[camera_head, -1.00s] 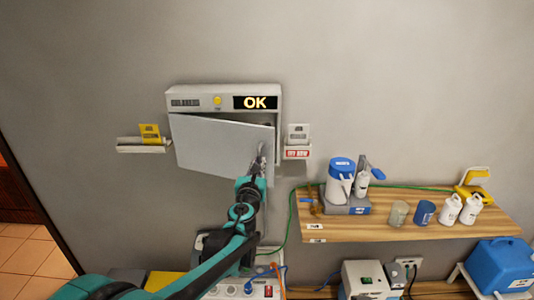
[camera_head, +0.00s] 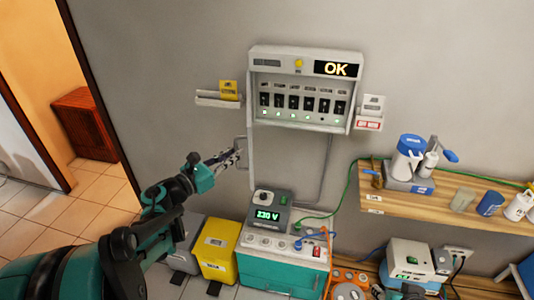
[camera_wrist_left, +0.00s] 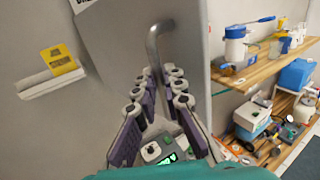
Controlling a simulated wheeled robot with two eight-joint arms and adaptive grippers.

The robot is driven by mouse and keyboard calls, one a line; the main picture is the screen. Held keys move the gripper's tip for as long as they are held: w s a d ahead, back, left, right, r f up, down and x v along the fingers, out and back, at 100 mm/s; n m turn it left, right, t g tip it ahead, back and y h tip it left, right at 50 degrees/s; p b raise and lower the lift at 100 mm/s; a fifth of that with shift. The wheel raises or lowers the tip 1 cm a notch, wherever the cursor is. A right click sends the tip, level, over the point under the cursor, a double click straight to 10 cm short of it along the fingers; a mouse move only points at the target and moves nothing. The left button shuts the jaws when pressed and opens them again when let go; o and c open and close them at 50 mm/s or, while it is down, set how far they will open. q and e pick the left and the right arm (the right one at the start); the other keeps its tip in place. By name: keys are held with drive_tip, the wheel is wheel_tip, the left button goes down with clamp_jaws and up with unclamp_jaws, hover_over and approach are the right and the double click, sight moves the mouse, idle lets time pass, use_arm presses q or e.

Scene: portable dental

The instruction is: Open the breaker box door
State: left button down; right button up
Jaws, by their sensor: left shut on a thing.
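The breaker box (camera_head: 303,65) is on the wall in the head view, its front uncovered, with a row of black switches and small green lights showing. Its grey door (camera_head: 251,155) stands swung out at the box's left side, seen nearly edge-on. The bent metal door handle (camera_head: 240,140) sticks out to the left of it. My left gripper (camera_head: 236,156) is shut on the handle. In the left wrist view, the handle (camera_wrist_left: 154,44) runs down between the fingers (camera_wrist_left: 155,100), and the door (camera_wrist_left: 120,70) fills much of the background.
A small shelf with a yellow card (camera_head: 228,90) is left of the box. A 230 V unit (camera_head: 270,213) and a yellow case (camera_head: 220,248) stand below. A wooden shelf (camera_head: 440,210) with bottles is at right. Open floor lies to the left.

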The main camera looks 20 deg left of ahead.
use_arm(q)
drive_tip(key=w+a+m+g+h, duration=0.1)
drive_tip(key=a+m+g+h, duration=0.1)
drive_tip(key=a, duration=1.8)
drive_tip(key=shift+w+r+m+h, duration=0.15)
drive_tip(key=shift+m+h, duration=0.35)
drive_tip(key=shift+h, duration=0.6)
drive_tip(key=shift+d, duration=0.1)
drive_tip(key=c, duration=1.9)
unclamp_jaws()
drive_tip(key=o, duration=0.3)
drive_tip(key=shift+w+d+g, duration=0.3)
drive_tip(key=shift+w, duration=0.15)
drive_tip(key=v, duration=1.2)
drive_tip(key=shift+s+a, duration=0.2)
drive_tip(key=shift+s, duration=0.1)
